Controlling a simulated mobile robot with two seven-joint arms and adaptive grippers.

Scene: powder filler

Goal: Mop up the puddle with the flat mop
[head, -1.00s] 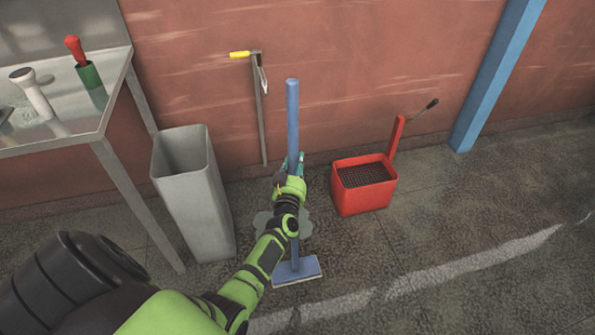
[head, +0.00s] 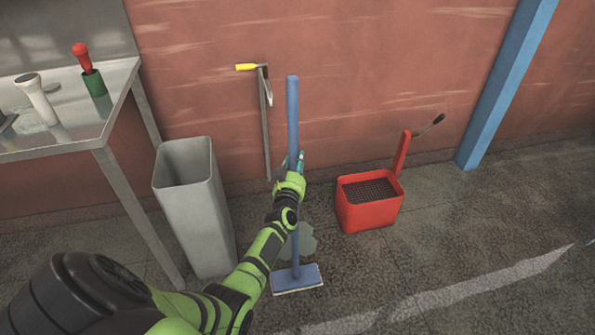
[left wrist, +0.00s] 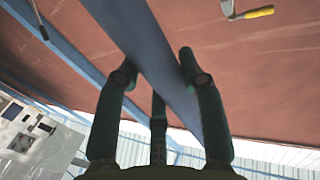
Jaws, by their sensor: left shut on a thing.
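The flat mop has a thick blue handle (head: 292,115) and a flat blue head with a pale lower edge (head: 298,279). It stands nearly upright, its head on the floor. My left gripper (head: 294,168) is shut around the handle about midway up. In the left wrist view its dark fingers (left wrist: 157,82) sit on either side of the blue handle (left wrist: 150,45). The grey-green puddle (head: 307,243) lies just behind the mop head. The handle and my left arm cover part of it. My right gripper is not in view.
A tall grey bin (head: 203,220) stands left of the mop, beside a metal table (head: 104,126). A red wringer bucket (head: 369,211) stands to the right. A yellow-handled tool (head: 265,110) leans on the red wall. Floor in front and right is clear.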

